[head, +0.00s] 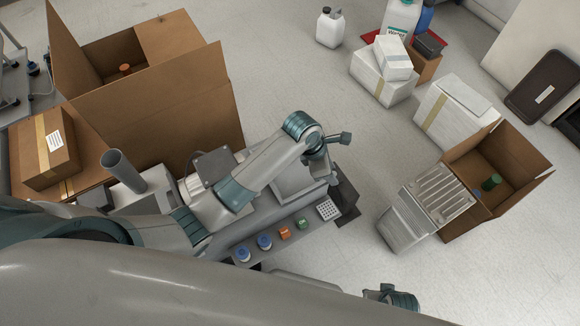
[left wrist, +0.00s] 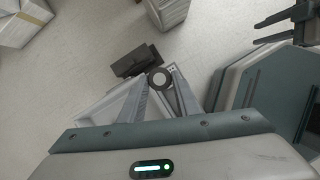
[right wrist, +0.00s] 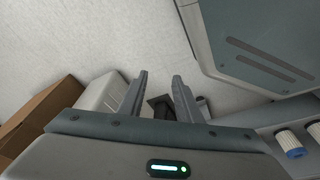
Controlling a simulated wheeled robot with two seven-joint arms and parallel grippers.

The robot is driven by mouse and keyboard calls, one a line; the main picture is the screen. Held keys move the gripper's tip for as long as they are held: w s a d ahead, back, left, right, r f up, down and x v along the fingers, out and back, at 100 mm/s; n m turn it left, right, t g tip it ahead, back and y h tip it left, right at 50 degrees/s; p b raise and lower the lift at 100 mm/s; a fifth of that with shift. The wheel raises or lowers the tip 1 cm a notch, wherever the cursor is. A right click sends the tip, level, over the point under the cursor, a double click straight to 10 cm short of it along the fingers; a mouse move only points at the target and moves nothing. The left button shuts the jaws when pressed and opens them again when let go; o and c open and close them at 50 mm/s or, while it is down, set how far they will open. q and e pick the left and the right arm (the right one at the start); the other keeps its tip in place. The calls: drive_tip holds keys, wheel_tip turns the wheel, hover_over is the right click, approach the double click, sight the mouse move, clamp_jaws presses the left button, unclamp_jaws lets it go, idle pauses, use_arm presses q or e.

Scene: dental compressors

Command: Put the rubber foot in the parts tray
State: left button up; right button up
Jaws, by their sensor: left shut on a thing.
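The rubber foot (left wrist: 158,78) is a small dark disc with a paler centre in the left wrist view. My left gripper (left wrist: 160,84) is shut on it, one finger on each side. In the head view this gripper (head: 332,141) reaches right, with the dark foot (head: 346,138) at its tip. A grey open tray (head: 291,190), likely the parts tray, lies below the left arm. It also shows behind the fingers in the left wrist view (left wrist: 98,112). The foot is held above it, near its edge. My right gripper (right wrist: 160,84) is open and empty.
A grey strip (head: 268,236) holds several small blue, orange and green parts. A finned silver compressor (head: 410,212) and an open cardboard box (head: 512,160) are at right. Larger cardboard boxes (head: 160,105) stand at left. Floor between is clear.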

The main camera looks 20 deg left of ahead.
use_arm(q)
drive_tip(key=shift+f, duration=0.2)
use_arm(e)
drive_tip(key=shift+d, duration=0.1)
